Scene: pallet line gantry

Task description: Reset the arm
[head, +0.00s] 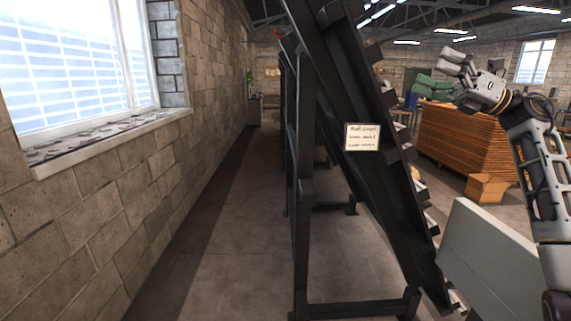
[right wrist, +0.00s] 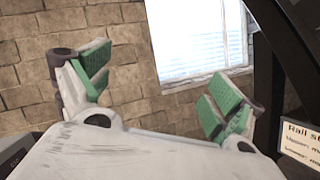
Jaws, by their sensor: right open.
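My right arm (head: 540,165) comes in from the right edge of the head view and is raised. Its gripper (head: 443,72) points left, level with the upper part of the dark frame and apart from it. In the right wrist view, the right gripper (right wrist: 155,85) has its two green-padded fingers spread wide. Nothing is between them; a brick wall and a window show behind. My left gripper is in neither view.
A dark steel frame (head: 302,230) with a slanted beam stands mid-view, bearing a white sign (head: 362,137). A brick wall (head: 110,200) with a window (head: 75,60) runs along the left. Stacked brown boards (head: 462,140) and a cardboard box (head: 486,188) stand right. The left aisle floor is clear.

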